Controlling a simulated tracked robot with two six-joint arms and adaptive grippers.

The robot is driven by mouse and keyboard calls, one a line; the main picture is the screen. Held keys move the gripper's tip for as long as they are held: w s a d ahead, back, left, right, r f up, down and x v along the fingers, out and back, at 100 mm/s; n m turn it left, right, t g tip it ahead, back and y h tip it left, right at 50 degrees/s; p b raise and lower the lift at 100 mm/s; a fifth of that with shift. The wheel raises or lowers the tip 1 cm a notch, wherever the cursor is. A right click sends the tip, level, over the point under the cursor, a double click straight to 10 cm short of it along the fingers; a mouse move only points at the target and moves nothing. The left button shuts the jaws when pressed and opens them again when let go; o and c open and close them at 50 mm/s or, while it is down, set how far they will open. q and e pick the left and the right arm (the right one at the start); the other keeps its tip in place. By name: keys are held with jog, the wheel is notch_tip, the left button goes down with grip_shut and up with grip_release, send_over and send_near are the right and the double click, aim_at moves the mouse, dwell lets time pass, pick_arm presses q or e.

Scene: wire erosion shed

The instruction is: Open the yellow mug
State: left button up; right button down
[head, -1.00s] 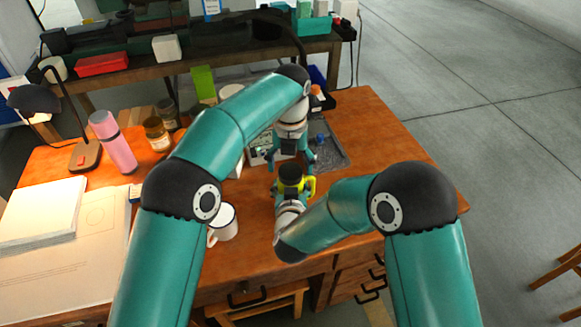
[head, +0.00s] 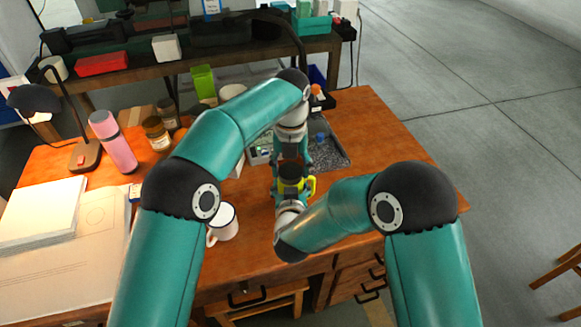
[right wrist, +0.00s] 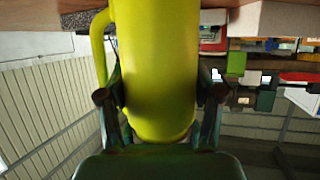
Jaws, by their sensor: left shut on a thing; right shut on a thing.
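The yellow mug (head: 295,187) with a dark lid (head: 290,173) is near the front of the wooden desk, its handle on the right. It fills the middle of the right wrist view (right wrist: 155,65), with the handle on the left there. My right gripper (right wrist: 160,105) is shut on the mug's body from the near side. My left gripper (head: 292,167) comes down from above and is shut on the dark lid, one finger on each side. The lid sits at the mug's top. I cannot tell whether the mug's base touches the desk.
A white mug (head: 223,222) stands left of the yellow mug. A grey tray (head: 333,157) lies behind it. A pink bottle (head: 113,142), jars (head: 157,134) and papers (head: 50,270) are at the left. The desk's right side (head: 375,135) is clear.

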pick_arm(q)
jog(key=n, duration=0.7)
jog(key=shift+a+n, duration=0.1)
jog(key=shift+n, duration=0.3)
jog(key=n, duration=0.6)
jog(key=shift+s, duration=0.1)
jog(key=n, duration=0.4)
jog(key=shift+r+n, duration=0.1)
jog(key=shift+n, duration=0.2)
jog(key=n, duration=1.6)
jog(key=shift+n, duration=0.3)
jog(key=n, duration=1.2)
jog(key=shift+n, duration=0.4)
jog(key=n, duration=0.5)
jog(key=shift+r, duration=0.1)
jog(key=shift+r, duration=0.2)
